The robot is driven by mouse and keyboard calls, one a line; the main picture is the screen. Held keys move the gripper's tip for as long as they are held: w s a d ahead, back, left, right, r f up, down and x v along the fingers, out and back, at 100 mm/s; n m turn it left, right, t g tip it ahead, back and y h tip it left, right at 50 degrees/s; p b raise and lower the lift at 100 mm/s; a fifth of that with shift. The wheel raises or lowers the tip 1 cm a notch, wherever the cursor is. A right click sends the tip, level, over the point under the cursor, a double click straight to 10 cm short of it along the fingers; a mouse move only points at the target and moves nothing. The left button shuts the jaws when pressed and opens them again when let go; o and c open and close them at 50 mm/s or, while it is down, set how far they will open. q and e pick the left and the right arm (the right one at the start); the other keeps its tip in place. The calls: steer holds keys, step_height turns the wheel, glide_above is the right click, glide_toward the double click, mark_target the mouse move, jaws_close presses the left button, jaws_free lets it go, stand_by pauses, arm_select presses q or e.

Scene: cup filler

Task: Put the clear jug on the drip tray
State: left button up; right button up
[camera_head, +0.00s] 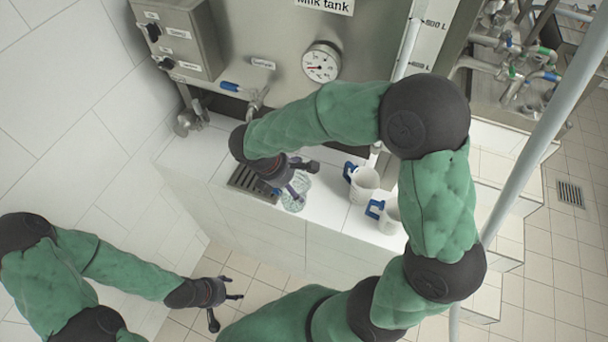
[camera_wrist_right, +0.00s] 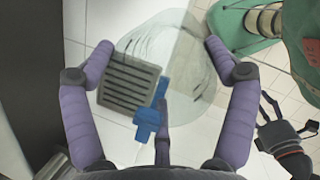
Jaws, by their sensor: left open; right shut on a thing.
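The clear jug (camera_head: 297,196) is see-through and hard to make out against the white counter. In the right wrist view the jug (camera_wrist_right: 205,75) shows as a faint outline with a blue handle (camera_wrist_right: 148,122). My right gripper (camera_head: 302,182) is shut on the jug at its handle. The drip tray (camera_head: 238,182) is a dark slotted grate in the counter, just left of the jug in the head view. In the right wrist view the slotted tray (camera_wrist_right: 128,82) shows partly through the jug. My left gripper (camera_head: 228,308) is open and empty, low over the floor.
Two white jugs with blue handles, one (camera_head: 364,183) behind the other (camera_head: 391,216), stand on the counter to the right. The steel milk tank (camera_head: 290,50) with its gauge (camera_head: 321,62) and a blue-handled tap (camera_head: 232,87) is behind the tray. My right arm hides part of the counter.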

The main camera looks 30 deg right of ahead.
steer(key=w+d+f, duration=0.1)
steer(key=w+d, duration=0.1)
steer(key=d, duration=0.1)
steer(key=w+d+f, duration=0.1)
steer(key=w, duration=0.1)
steer(key=shift+d+f, duration=0.35)
steer(key=w+d+f, duration=0.3)
steer(key=f, duration=0.6)
steer(key=shift+w+d+b, duration=0.2)
steer(key=shift+d+b, duration=0.2)
steer(key=shift+f, duration=0.1)
steer(key=o, duration=1)
steer(key=shift+c, duration=0.2)
